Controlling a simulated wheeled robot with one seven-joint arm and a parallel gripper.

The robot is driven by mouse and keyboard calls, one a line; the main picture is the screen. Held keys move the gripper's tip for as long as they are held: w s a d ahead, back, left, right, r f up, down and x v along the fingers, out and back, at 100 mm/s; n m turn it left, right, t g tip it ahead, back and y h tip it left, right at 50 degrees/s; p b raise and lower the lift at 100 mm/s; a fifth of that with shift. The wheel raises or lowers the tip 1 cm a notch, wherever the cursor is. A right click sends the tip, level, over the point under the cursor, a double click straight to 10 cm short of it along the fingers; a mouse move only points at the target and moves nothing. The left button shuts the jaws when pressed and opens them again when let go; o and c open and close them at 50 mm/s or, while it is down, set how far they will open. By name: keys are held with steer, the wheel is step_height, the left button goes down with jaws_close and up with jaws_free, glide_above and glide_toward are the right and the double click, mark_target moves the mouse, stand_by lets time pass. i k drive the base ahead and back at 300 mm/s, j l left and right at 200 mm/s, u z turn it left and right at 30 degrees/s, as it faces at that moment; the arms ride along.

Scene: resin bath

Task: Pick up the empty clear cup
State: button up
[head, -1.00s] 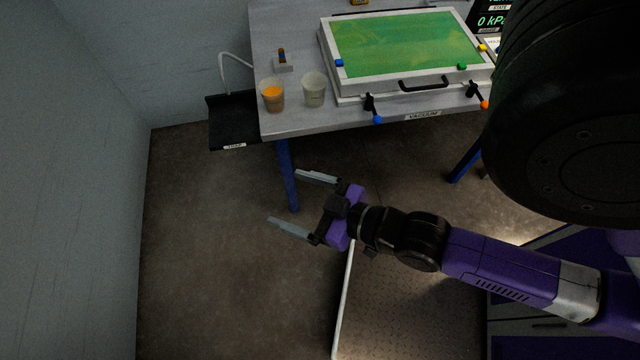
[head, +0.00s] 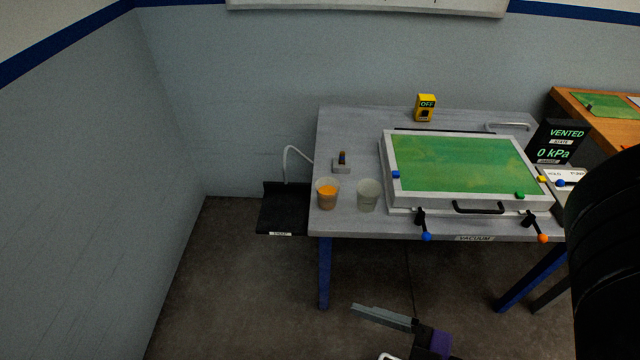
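The empty clear cup (head: 368,196) stands upright on the grey table, near its front left corner. A similar cup with orange contents (head: 327,194) stands just to its left, with a small gap between them. My gripper (head: 372,335) is at the bottom edge of the head view, in front of and below the table, apart from both cups. One long grey finger shows; the other finger is mostly cut off by the frame edge, so the opening between them is not shown.
A framed box with a green top (head: 465,165) and a front handle fills the table's middle, right of the cups. A small holder (head: 341,164) sits behind them. A black shelf (head: 283,212) adjoins the table's left side. A gauge reads VENTED, 0 kPa (head: 556,143).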

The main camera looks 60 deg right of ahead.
mark_target(368, 191)
steer(key=k+z, duration=0.2)
steer(key=z, duration=1)
steer(key=k+j+z, duration=0.15)
steer(key=j, duration=0.2)
steer(key=j+z, duration=0.15)
steer(key=j, duration=0.15)
steer(key=k+j+z, duration=0.1)
steer(key=k+j, duration=0.1)
steer(key=j, duration=0.1)
